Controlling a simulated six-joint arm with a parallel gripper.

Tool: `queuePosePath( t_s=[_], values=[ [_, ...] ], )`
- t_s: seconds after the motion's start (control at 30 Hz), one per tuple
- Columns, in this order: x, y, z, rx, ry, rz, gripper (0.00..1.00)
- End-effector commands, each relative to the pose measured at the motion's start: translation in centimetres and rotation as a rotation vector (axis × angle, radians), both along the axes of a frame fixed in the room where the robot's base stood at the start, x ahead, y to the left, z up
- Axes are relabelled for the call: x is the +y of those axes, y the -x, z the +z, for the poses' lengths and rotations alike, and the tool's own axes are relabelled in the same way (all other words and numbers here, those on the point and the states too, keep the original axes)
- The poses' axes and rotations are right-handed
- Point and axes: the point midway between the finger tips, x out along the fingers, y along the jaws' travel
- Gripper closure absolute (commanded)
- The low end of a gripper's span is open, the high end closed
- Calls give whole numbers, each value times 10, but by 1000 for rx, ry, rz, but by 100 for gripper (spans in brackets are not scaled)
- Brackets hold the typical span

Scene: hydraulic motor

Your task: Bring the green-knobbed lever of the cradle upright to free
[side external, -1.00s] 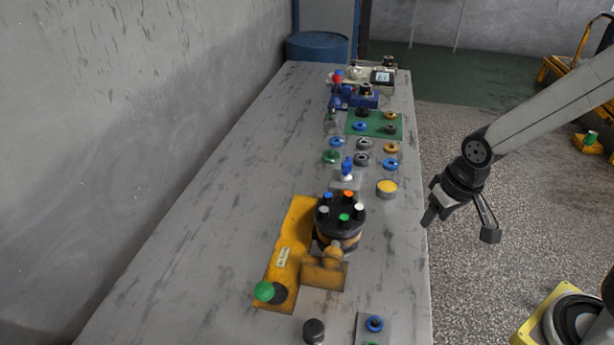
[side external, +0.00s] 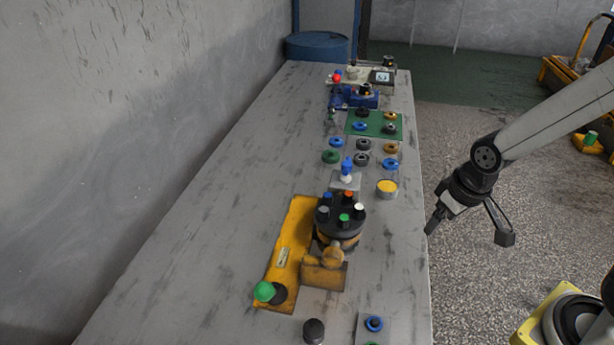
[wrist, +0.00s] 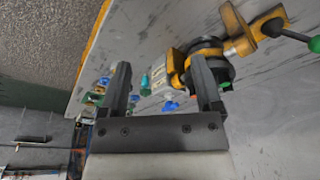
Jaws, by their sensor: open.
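The yellow cradle (side external: 290,245) lies on the bench and holds a dark round motor body (side external: 340,222) with coloured plugs on top. The lever's green knob (side external: 264,291) is at the cradle's near end, beside a black round part. In the wrist view the green knob (wrist: 315,44) is at the right edge, on a dark rod (wrist: 291,34) that appears to lean away from the cradle; its exact angle is unclear. My gripper (side external: 467,234) is open and empty, off the bench's right edge and well apart from the lever. Its open fingers also show in the wrist view (wrist: 163,72).
Several coloured rings (side external: 362,159) and a green mat (side external: 375,124) lie farther along the bench (side external: 220,190). A black knob (side external: 314,330) and a grey plate with a blue button (side external: 375,324) stand at the near edge. The bench's left side is clear, beside a wall.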

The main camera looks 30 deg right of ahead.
Motion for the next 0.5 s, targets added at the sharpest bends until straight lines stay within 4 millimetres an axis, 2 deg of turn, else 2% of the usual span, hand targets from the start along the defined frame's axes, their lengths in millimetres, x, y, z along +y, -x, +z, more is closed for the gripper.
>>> queuePosePath(
  t_s=[0.13,0.27,0.37,0.5],
  values=[
    [7,-9,1,7,1,26,15],
    [21,-26,2,22,3,78,15],
    [40,-44,3,39,6,138,15],
    [75,-72,3,68,14,240,15]
  ],
)
